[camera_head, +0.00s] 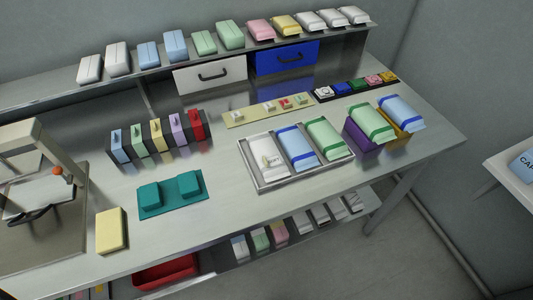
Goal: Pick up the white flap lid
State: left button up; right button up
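A small white block (324,92), which looks like the white flap lid, sits at the left end of a short row of coloured lid-like pieces at the back right of the table. It lies on a dark base. A small white piece (237,115) also sits at the left end of a pale yellow strip, with other small pieces to its right. A small whitish piece lies on the white pack (262,170) in the metal tray. Which of these is the flap lid is too small to tell for sure. Neither of my grippers shows.
The metal tray (264,187) holds white, blue and green packs. A rack (160,145) of coloured blocks, a teal mat (177,208) and a yellow block (111,230) are further left. A wrapper-like machine (38,150) stands far left. A shelf of packs (190,55) runs along the back.

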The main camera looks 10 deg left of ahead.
aim_at(326, 92)
jog(key=i+l+u, duration=0.15)
jog(key=l+u, duration=0.2)
jog(key=i+l+u, duration=0.1)
jog(key=l+u, duration=0.6)
jog(key=l, duration=0.15)
